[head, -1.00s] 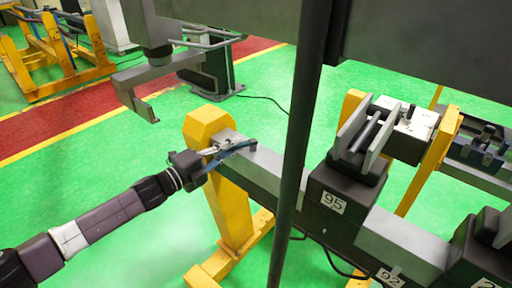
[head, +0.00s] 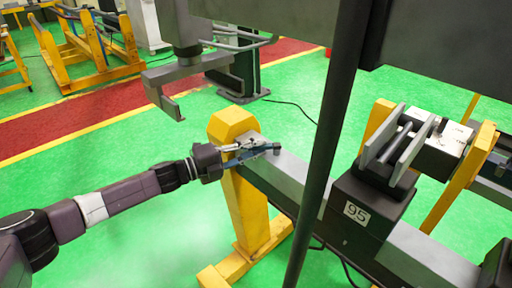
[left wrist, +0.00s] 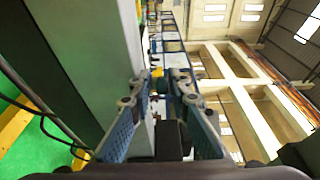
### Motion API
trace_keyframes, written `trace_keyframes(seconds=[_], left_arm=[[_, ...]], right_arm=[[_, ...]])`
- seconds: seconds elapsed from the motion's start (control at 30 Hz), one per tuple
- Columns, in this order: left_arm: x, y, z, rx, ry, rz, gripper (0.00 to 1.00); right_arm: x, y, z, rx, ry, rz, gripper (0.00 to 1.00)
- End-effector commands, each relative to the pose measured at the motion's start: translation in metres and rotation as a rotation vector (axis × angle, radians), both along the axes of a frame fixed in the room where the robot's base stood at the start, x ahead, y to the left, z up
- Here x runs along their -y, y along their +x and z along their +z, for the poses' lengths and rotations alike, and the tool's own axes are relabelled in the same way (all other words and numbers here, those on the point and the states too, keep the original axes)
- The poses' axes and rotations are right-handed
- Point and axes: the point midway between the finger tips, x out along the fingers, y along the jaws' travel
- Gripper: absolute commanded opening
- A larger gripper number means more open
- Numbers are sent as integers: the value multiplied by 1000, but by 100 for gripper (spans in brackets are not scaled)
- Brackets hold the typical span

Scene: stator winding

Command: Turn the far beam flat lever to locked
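The grey beam (head: 300,172) runs from the yellow post (head: 234,128) toward the lower right. My left gripper (head: 262,150) reaches in from the left over the beam's end beside this post. A small dark part (head: 275,148) shows at its fingertips; I cannot tell whether it is the lever or a fingertip. In the left wrist view the two blue-padded fingers (left wrist: 160,88) stand apart, with a small dark piece between their tips. Contact with that piece is unclear. The lever's position cannot be read. My right gripper is not in view.
A dark block marked 95 (head: 357,212) sits on the beam, with a clamp-like fixture (head: 400,150) above. A dark upright pole (head: 325,150) crosses the view right of the gripper. A grey hooked bracket (head: 165,95) hangs behind.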

Motion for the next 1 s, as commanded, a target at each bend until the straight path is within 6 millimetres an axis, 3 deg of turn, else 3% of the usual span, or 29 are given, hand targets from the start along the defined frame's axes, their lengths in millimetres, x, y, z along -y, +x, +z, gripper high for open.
trace_keyframes(seconds=[0.33, 0.8, 1.0], left_arm=[[-8, -4, 2, 1, -2, 3, 17], [-84, -55, 0, -1, 0, 3, 17], [-99, -65, 1, 1, -1, 1, 17]], right_arm=[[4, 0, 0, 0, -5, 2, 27], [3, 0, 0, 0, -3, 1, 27], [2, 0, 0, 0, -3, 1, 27]])
